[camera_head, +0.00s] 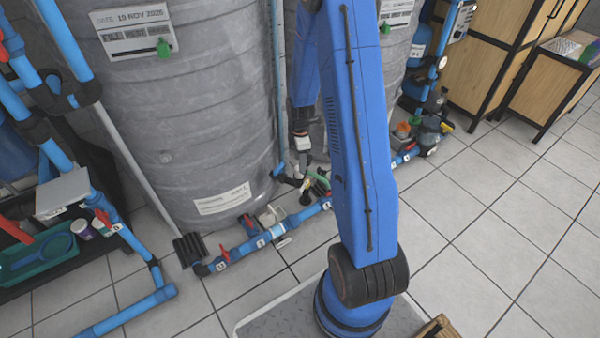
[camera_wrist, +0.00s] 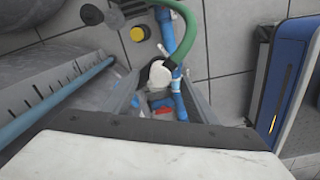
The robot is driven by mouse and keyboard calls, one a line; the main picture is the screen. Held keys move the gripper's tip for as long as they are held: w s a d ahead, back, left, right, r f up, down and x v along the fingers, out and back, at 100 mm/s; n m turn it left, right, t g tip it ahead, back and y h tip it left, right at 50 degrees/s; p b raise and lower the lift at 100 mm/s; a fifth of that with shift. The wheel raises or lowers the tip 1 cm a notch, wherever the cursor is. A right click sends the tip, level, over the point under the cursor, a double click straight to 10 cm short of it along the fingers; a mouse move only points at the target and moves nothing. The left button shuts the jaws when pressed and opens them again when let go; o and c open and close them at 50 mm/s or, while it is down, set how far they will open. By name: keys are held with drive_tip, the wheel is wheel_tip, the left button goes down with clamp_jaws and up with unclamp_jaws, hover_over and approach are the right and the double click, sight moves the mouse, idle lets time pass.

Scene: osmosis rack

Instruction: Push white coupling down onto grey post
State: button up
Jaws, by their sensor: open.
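In the wrist view my gripper (camera_wrist: 161,84) reaches forward with its two grey fingers apart. A small white rounded piece (camera_wrist: 160,74), which looks like the white coupling, shows in the gap between the fingers, with a dark ring beside it. I cannot tell whether the fingers touch it. I cannot make out the grey post for certain, nor whether the coupling sits on it. In the head view my gripper (camera_head: 301,146) points down beside the large grey tank, above the low pipework. The coupling is too small to tell there.
A green hose (camera_wrist: 186,28) curves close past the fingertips, near a yellow cap (camera_wrist: 139,33). The grey tank (camera_head: 190,110) stands close on the left. A blue floor pipe (camera_head: 262,240) with red valve handles runs below. Tiled floor (camera_head: 480,220) is clear to the right.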

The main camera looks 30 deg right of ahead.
drive_tip(key=shift+f, duration=0.1)
drive_tip(key=shift+a+f, duration=0.15)
drive_tip(key=shift+f, duration=1.15)
drive_tip(key=shift+a+f, duration=0.1)
drive_tip(key=shift+f, duration=1.15)
drive_tip(key=c, duration=1.1)
